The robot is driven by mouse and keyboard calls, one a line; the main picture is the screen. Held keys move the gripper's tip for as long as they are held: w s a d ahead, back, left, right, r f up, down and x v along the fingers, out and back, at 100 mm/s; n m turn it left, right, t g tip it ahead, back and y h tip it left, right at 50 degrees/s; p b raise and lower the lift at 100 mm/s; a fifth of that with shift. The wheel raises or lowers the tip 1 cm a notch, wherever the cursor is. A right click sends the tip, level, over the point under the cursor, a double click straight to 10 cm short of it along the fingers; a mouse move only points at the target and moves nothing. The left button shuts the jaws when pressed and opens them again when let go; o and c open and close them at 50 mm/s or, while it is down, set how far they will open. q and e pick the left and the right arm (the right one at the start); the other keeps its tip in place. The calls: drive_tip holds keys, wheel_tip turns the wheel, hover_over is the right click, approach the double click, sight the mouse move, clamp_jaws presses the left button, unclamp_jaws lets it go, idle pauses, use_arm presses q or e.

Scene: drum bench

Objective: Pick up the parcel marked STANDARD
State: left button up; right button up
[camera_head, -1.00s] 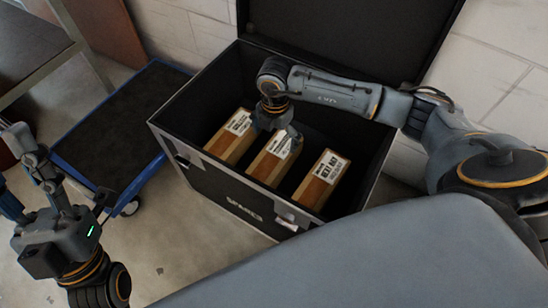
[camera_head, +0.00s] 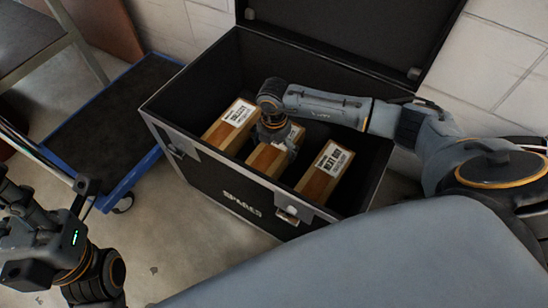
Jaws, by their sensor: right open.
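Three brown parcels with white labels stand in a row inside the open black case: a left parcel (camera_head: 228,126), a middle parcel (camera_head: 264,161) and a right parcel (camera_head: 324,172). The label print is too small to read surely, so I cannot tell which one is marked STANDARD. My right gripper (camera_head: 283,148) is open and points down at the middle parcel, covering much of its label. I cannot tell whether its fingers touch the parcel. My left gripper (camera_head: 62,212) is at the lower left, away from the case and partly cut off; its jaw state is unclear.
The black case (camera_head: 222,189) has its lid raised at the back and its rim around the parcels. A dark, blue-edged trolley (camera_head: 112,125) stands to its left. A grey surface fills the lower right. Bare floor shows in front of the case.

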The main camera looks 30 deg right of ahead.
drive_tip(key=c, duration=1.5)
